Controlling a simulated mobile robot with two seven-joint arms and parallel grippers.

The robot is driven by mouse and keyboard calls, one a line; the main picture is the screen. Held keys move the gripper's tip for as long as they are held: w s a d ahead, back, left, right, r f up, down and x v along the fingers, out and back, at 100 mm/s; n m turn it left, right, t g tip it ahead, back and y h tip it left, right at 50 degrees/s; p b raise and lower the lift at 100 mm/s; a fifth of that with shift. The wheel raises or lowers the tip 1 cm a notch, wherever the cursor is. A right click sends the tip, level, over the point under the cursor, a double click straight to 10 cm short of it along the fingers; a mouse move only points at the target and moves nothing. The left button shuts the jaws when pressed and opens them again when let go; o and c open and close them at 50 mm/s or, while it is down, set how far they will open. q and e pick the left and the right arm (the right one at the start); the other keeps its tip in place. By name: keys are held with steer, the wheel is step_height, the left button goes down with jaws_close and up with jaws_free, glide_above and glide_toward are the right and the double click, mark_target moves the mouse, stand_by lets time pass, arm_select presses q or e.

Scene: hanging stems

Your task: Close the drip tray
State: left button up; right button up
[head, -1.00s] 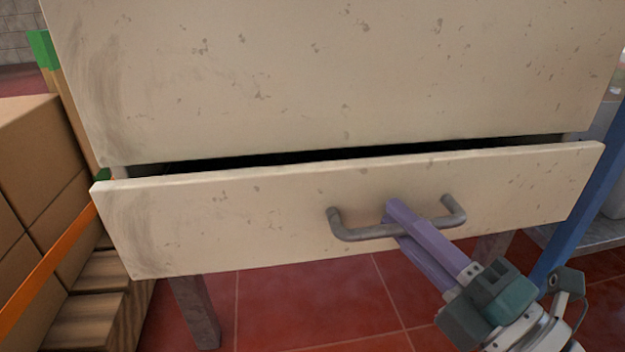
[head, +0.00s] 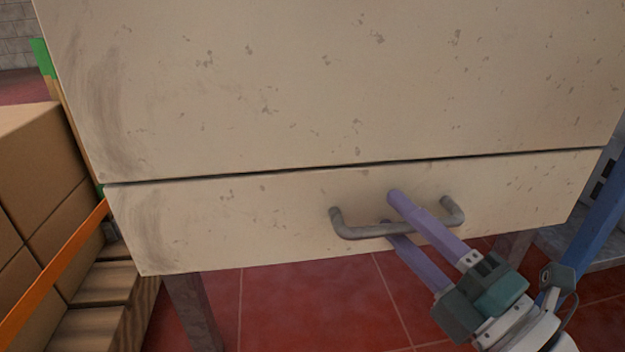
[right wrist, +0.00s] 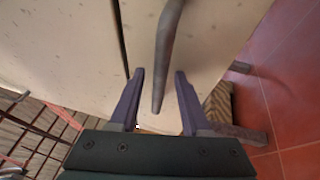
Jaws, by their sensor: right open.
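The drip tray (head: 270,220) is a cream, speckled drawer front low on a matching cabinet (head: 330,80). Only a thin dark seam shows between them, so it looks shut or nearly flush. Its grey bar handle (head: 375,232) sticks out from the front. My right gripper (head: 390,208) has its purple fingers apart, one above and one below the handle bar. In the right wrist view the handle (right wrist: 165,60) lies between the two open fingers (right wrist: 160,80), with space on both sides. My left gripper is not in view.
Cardboard boxes (head: 35,170) are stacked on a wooden pallet (head: 100,285) at the left, with an orange bar (head: 55,270) in front. A blue post (head: 595,215) stands at the right. The red tile floor (head: 300,305) is clear below the tray.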

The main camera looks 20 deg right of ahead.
steer(key=p+v, duration=0.3)
steer(key=v, duration=0.7)
steer(key=w+a+r+m+g+p, duration=0.1)
steer(key=a+r+m+g+p, duration=0.15)
steer(key=r+p, duration=0.9)
steer(key=w+a+r+m+g+h+p, duration=0.1)
steer(key=r+m+g+p, duration=0.25)
steer(key=r+p, duration=0.8)
steer(key=w+a+r+m+g+p, duration=0.2)
steer(key=r+m+p, duration=0.1)
steer(key=r+p, duration=0.9)
steer(key=s+r+m+g+h+p, duration=0.1)
steer(key=s+r+m+g+p, duration=0.25)
steer(key=r+p, duration=0.95)
steer(key=s+r+m+g+p, duration=0.25)
steer(key=s+r+p, duration=0.25)
steer(key=r+p, duration=0.75)
steer(key=s+r+m+g+h+p, duration=0.15)
steer(key=s+r+m+p, duration=0.25)
steer(key=r+p, duration=0.9)
step_height(320, 180, up, 35)
steer(key=p, duration=3.4)
steer(key=shift+d+g+p, duration=0.15)
steer(key=shift+g+p, duration=0.2)
steer(key=shift+p, duration=0.05)
